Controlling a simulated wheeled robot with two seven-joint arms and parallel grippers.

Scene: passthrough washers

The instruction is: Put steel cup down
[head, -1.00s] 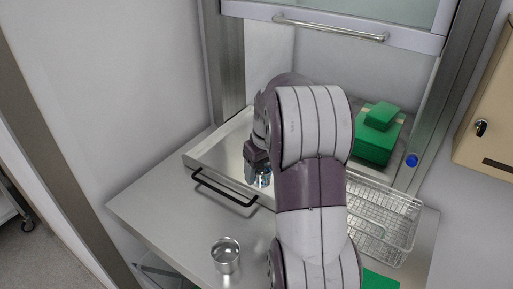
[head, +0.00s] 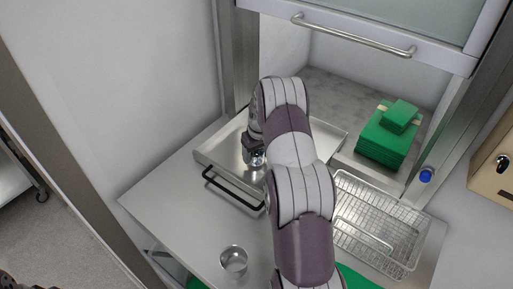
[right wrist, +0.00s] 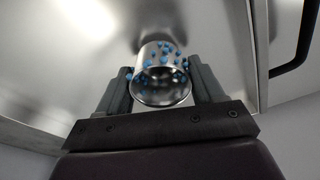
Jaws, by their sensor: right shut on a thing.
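A steel cup (right wrist: 160,78) with small blue spots on it is between the fingers of my right gripper (right wrist: 158,88) in the right wrist view. The gripper is shut on it. In the head view, my right gripper (head: 254,157) is over the shallow metal tray (head: 224,156), near its front side. The cup there is mostly hidden by the gripper. I cannot tell if its base touches the tray floor. A second steel cup (head: 233,262) stands upright on the table, in front of the tray.
The grey table (head: 165,195) is clear left of the tray. The tray has a black front handle (head: 232,190). A wire basket (head: 375,235) is at the right. Green stacked packs (head: 385,140) sit in the hatch opening, under a raised glass sash with a bar handle (head: 352,37).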

